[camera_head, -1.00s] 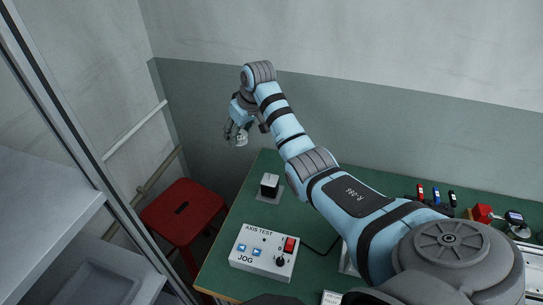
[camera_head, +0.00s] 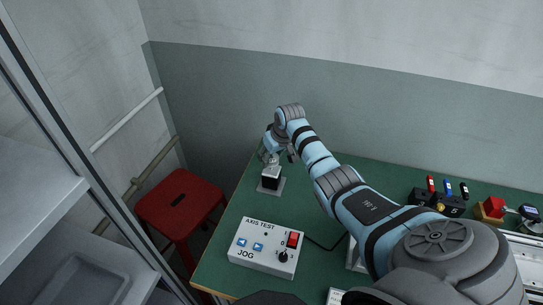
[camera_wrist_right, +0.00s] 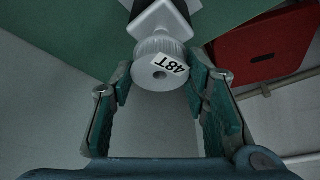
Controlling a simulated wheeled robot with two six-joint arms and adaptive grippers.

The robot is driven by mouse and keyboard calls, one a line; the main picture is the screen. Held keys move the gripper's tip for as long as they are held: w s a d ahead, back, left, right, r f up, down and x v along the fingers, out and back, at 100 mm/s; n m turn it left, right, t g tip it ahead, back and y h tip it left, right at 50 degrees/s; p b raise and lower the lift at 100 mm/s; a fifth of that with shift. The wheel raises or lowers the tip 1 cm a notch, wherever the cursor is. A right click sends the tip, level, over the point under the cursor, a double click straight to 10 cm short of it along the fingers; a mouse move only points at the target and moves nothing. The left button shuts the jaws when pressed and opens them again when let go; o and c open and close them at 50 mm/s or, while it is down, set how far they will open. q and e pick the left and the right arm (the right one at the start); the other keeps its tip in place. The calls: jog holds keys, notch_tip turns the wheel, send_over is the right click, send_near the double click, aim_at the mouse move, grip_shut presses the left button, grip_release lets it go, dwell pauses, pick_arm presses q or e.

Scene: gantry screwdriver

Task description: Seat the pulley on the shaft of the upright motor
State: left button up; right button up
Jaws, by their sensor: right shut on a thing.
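The upright motor (camera_head: 271,181), a dark block with a light top, stands on a light base plate at the green table's far left. My right gripper (camera_head: 269,158) is just above the motor. In the right wrist view, the white toothed pulley (camera_wrist_right: 160,68), marked 48T, is between the jaws of my right gripper (camera_wrist_right: 161,85), which is shut on it. Part of the motor (camera_wrist_right: 160,12) shows beyond the pulley at the top edge. My left gripper is not in view.
The AXIS TEST box (camera_head: 265,248) with buttons and a red switch sits in front of the motor. A red stool (camera_head: 180,203) stands left of the green table (camera_head: 222,245). Small colored parts (camera_head: 447,190) are at the right. Table around the motor is clear.

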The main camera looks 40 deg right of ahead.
jog(key=shift+s+a+r, duration=0.1)
jog(key=shift+r, duration=0.1)
jog(key=shift+p, duration=0.5)
jog(key=shift+f+b, duration=0.85)
jog(key=shift+f, duration=0.75)
jog(key=o, duration=1.3)
jog(key=v, duration=1.2)
